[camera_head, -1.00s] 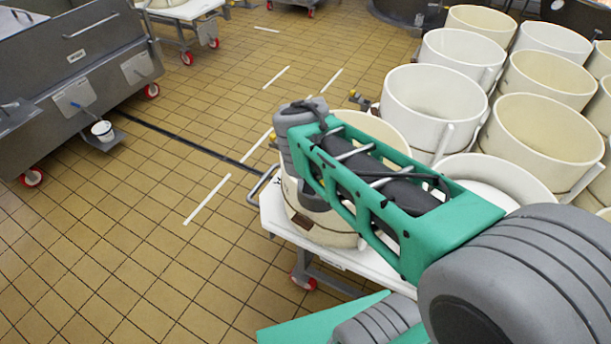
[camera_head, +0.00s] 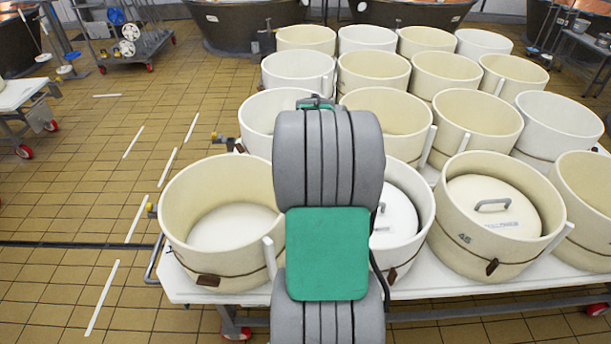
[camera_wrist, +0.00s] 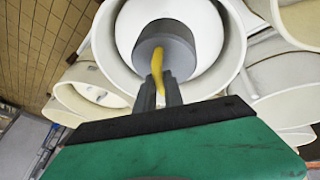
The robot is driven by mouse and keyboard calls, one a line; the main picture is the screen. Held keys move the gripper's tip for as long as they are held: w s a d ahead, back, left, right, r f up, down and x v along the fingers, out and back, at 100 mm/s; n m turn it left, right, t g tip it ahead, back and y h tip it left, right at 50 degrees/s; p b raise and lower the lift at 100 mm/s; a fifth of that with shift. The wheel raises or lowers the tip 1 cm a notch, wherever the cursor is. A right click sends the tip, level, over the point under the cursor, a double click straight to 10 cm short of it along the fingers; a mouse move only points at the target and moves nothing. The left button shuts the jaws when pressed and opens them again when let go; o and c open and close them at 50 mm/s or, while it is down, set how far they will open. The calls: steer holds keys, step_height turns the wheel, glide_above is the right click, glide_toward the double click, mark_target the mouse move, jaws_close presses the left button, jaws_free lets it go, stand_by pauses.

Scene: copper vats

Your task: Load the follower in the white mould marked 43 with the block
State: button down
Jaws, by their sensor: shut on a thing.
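In the wrist view my gripper (camera_wrist: 159,82) is shut on the yellow handle of a grey round block (camera_wrist: 160,52). The block appears inside the outline of a white mould (camera_wrist: 224,62), over the pale disc within it. I cannot tell whether the block touches that disc. In the head view a white mould (camera_head: 424,205) stands at the table's front, half hidden behind my arm, with a white follower (camera_head: 396,222) inside. Its number is hidden. My gripper and the block are hidden behind my arm in the head view.
A cream mould (camera_head: 195,190) stands open to the left, with a pale bottom. A cream mould marked 45 (camera_head: 480,255), holding a handled follower (camera_head: 490,208), stands close on the right. Several moulds crowd the white table (camera_head: 430,288) behind. Tiled floor (camera_head: 60,210) is clear at left.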

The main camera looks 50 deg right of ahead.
steer(key=s+d+m, duration=0.2)
steer(key=s+d, duration=0.4)
steer(key=s, duration=0.1)
step_height(320, 180, down, 16)
steer(key=b, duration=1)
steer(key=shift+w+a+g, duration=0.25)
steer(key=shift+g, duration=0.15)
steer(key=shift+f+b, duration=0.7)
steer(key=shift+b, duration=0.05)
stand_by(0.8)
steer(key=c, duration=1.4)
jaws_free()
steer(key=shift+o, duration=0.2)
step_height(320, 180, up, 7)
steer(key=p, duration=0.4)
steer(key=shift+a+f, duration=0.15)
